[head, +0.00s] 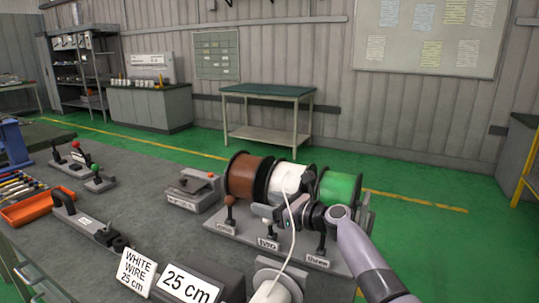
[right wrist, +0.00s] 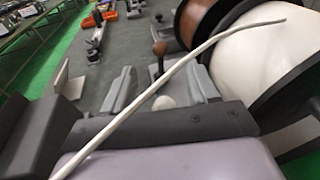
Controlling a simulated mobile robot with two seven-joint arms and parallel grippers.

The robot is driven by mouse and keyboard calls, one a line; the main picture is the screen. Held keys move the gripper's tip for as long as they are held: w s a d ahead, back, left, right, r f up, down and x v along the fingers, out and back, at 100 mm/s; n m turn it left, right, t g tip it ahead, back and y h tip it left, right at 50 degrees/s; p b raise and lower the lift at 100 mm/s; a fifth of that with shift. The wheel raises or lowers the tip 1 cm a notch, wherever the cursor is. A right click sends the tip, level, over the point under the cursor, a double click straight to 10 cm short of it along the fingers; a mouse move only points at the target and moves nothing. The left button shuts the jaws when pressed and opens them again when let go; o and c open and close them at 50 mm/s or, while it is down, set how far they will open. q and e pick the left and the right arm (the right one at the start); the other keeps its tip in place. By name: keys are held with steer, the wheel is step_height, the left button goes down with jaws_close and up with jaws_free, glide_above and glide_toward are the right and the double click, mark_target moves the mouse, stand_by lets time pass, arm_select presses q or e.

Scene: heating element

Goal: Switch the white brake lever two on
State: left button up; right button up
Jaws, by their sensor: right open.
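The white lever's round knob (right wrist: 163,102) shows in the right wrist view, close to the gripper body and partly hidden by it. In the head view the lever stands behind the label reading "two" (head: 268,243), in front of the white spool (head: 287,178), and my gripper mostly covers it. My right gripper (head: 272,214) is open at this lever, with its fingers apart in the right wrist view (right wrist: 130,85). I cannot tell whether a finger touches the knob. My left gripper is not in view.
A brown-knobbed lever (head: 230,200) stands left of the gripper, and the "three" lever (head: 322,240) right. Brown (head: 243,176) and green (head: 340,188) spools flank the white one. A white wire (head: 291,240) passes across my right gripper. Signs (head: 188,285) stand in front.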

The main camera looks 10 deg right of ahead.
step_height(320, 180, up, 15)
steer(key=p, duration=0.1)
